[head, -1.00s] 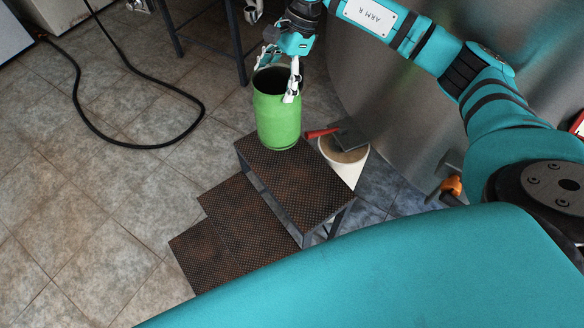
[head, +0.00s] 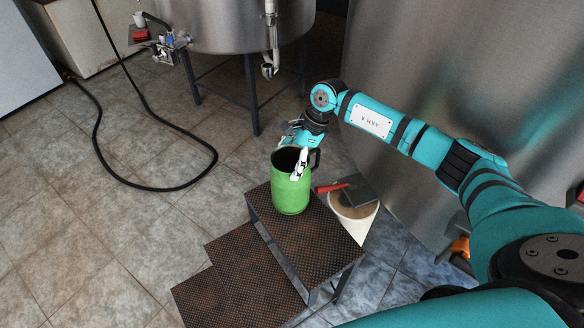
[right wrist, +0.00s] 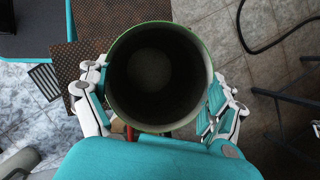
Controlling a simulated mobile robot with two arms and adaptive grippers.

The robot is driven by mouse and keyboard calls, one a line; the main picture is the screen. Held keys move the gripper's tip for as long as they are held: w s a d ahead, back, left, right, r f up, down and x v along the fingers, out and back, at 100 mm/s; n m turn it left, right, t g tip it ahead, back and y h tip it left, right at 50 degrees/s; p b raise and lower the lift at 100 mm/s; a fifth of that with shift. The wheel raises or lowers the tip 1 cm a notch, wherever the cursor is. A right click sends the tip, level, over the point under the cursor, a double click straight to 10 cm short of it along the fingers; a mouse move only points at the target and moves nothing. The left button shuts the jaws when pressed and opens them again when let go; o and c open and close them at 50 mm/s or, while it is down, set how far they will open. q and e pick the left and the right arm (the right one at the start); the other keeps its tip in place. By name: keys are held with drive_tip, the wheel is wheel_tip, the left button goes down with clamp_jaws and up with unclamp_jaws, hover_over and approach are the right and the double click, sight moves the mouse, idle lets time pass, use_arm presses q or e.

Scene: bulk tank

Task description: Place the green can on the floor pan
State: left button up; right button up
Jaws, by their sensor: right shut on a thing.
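The green can (head: 291,190) is an upright, open-topped cylinder at the centre of the head view. My right gripper (head: 297,158) is shut on it near its rim. In the right wrist view the fingers lie on both sides of the can (right wrist: 198,42), and its dark inside looks empty. The can overlaps the far end of the step stool's top; I cannot tell whether it touches it. I cannot make out a floor pan for certain. My left gripper is not in view.
The dark-topped step stool (head: 310,237) stands below the can. Beside it is a white bucket (head: 355,222) with a red-handled flat tool (head: 333,187) on top. A steel tank (head: 430,90) stands at right. A black hose (head: 150,188) lies on open tiles at left.

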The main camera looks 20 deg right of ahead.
sight(292, 170)
drive_tip(key=shift+f, duration=2.1)
drive_tip(key=shift+f, duration=0.2)
drive_tip(key=o, duration=1.4)
drive_tip(key=shift+r, duration=0.1)
